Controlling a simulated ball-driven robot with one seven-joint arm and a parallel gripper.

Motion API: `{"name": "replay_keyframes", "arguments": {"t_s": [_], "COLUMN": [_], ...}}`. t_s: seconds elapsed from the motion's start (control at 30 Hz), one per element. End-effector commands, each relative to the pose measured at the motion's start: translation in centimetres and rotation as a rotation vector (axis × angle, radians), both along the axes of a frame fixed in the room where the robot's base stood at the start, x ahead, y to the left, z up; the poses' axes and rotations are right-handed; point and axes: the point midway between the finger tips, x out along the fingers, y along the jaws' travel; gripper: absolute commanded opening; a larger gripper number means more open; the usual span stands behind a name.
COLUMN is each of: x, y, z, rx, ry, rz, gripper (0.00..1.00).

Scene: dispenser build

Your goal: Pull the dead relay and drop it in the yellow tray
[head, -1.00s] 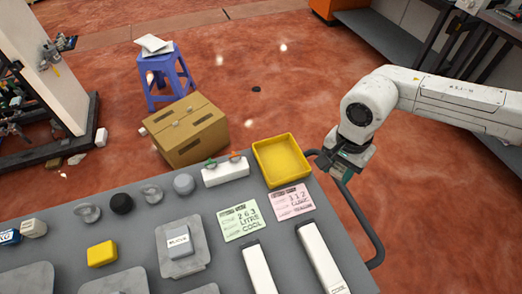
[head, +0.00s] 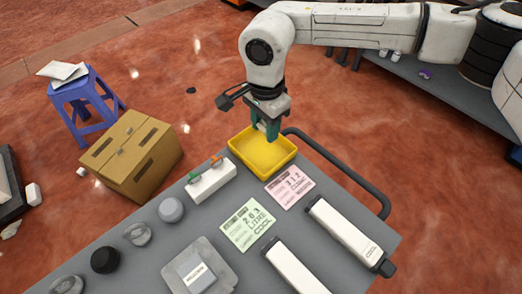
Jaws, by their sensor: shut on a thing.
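The yellow tray (head: 246,164) lies at the far edge of the grey bench. My gripper (head: 267,134) points down over the tray's back right part, with its green fingers low over it. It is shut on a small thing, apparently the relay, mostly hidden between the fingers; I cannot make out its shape. I cannot tell whether it touches the tray floor. A grey block with a label (head: 197,276) sits on a grey plate at the bottom of the picture.
A white block with green and orange parts (head: 212,182) stands left of the tray. A green card (head: 247,226) and a pink card (head: 289,187) lie in front. Two long white units (head: 343,233) are at right. A rail (head: 350,175) runs along the bench end.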

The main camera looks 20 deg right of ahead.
Motion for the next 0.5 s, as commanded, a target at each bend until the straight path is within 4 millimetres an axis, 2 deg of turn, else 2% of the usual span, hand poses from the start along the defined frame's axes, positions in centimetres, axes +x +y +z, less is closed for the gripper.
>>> {"name": "replay_keyframes", "arguments": {"t_s": [0.03, 0.2, 0.5], "x": [0.0, 0.0, 0.0], "y": [0.0, 0.0, 0.0], "z": [-0.9, -2.0, -2.2], "rx": [0.001, -0.001, -0.001], "ry": [0.001, 0.0, 0.0], "rz": [0.0, 0.001, 0.001], "gripper": [0.0, 0.0, 0.0]}}
